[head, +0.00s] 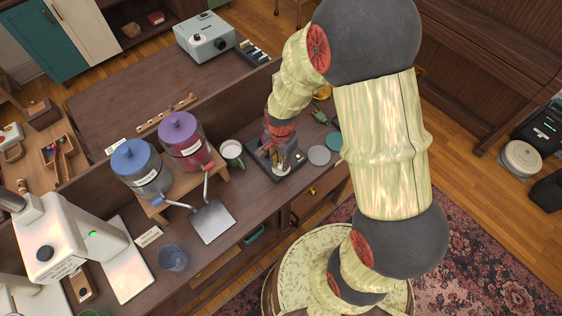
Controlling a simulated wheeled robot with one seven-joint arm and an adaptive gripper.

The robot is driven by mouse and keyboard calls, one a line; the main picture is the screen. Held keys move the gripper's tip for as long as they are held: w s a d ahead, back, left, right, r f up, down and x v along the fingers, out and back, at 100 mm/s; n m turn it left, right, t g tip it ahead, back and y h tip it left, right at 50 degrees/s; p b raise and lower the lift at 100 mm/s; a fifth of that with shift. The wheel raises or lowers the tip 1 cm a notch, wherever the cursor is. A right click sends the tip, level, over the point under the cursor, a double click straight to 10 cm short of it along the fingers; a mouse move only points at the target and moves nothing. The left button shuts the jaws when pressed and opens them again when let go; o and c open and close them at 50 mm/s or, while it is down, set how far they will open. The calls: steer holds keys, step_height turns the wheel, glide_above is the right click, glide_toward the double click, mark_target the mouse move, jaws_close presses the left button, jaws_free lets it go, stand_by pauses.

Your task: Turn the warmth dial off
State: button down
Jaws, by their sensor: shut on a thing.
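My gripper (281,168) reaches down onto a dark, flat, square unit (262,172) on the wooden counter (240,244). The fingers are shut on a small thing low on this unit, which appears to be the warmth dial. The fingers and wrist hide the dial, so its markings and angle cannot be read.
Purple (186,146) and blue-lidded (140,170) jars stand on a wooden riser. A metal dustpan-like tray (212,221) and a blue cup (172,258) are nearer.

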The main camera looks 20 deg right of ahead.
steer(key=shift+n, duration=0.3)
steer(key=n+p, duration=0.1)
steer(key=n, duration=0.2)
steer(key=shift+r, duration=0.1)
steer(key=n, duration=0.3)
steer(key=shift+n+p, duration=0.4)
steer(key=n, duration=0.3)
steer(key=shift+p, duration=0.3)
steer(key=n, duration=0.4)
steer(key=shift+p, duration=0.3)
steer(key=n, duration=0.3)
steer(key=shift+n+p, duration=0.3)
steer(key=shift+n, duration=0.1)
steer(key=n, duration=0.3)
steer(key=shift+n, duration=0.3)
steer(key=n+p, duration=0.1)
steer(key=n, duration=0.4)
steer(key=shift+n, duration=0.4)
